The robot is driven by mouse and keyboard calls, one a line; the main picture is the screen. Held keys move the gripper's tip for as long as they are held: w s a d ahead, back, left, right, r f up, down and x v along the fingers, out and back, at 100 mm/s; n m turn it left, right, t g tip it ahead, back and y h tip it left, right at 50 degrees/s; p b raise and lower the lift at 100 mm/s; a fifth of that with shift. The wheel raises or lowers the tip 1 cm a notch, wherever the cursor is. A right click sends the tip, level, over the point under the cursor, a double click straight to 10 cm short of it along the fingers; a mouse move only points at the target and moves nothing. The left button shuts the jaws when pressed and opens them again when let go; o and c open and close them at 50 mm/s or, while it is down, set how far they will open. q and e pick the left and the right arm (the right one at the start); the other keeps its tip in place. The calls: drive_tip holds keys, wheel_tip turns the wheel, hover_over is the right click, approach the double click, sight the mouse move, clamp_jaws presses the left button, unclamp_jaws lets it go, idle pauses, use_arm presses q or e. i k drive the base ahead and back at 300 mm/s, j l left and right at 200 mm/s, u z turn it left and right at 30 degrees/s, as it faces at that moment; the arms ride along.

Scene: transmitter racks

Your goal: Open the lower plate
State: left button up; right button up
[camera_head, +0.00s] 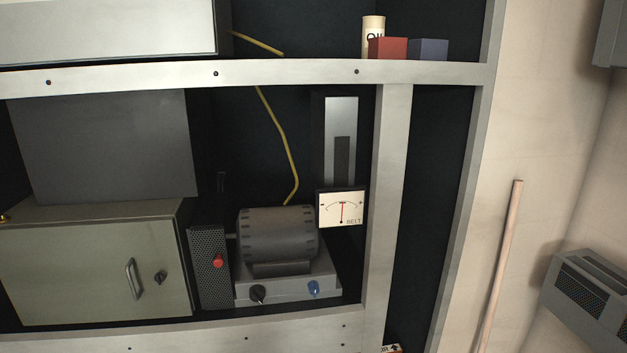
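Neither of my grippers is in view. I cannot tell which part is the lower plate. A grey-green cabinet (70,270) stands at the lower left of the rack with its front door shut. The door has a metal handle (131,280) and a dark knob (160,278) beside it. A plain dark grey panel (115,145) stands above and behind the cabinet. A pale rail (290,333) with small screws crosses the bottom of the view, and what lies below it is mostly cut off.
Right of the cabinet are a perforated box (209,265) with a red knob, a motor (275,235) on a base with black and blue knobs, and a BELT gauge (341,209). An oil can (373,30) and red and blue boxes sit above. A pole (500,265) leans at right.

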sight(103, 272)
drive_tip(key=u, duration=1.4)
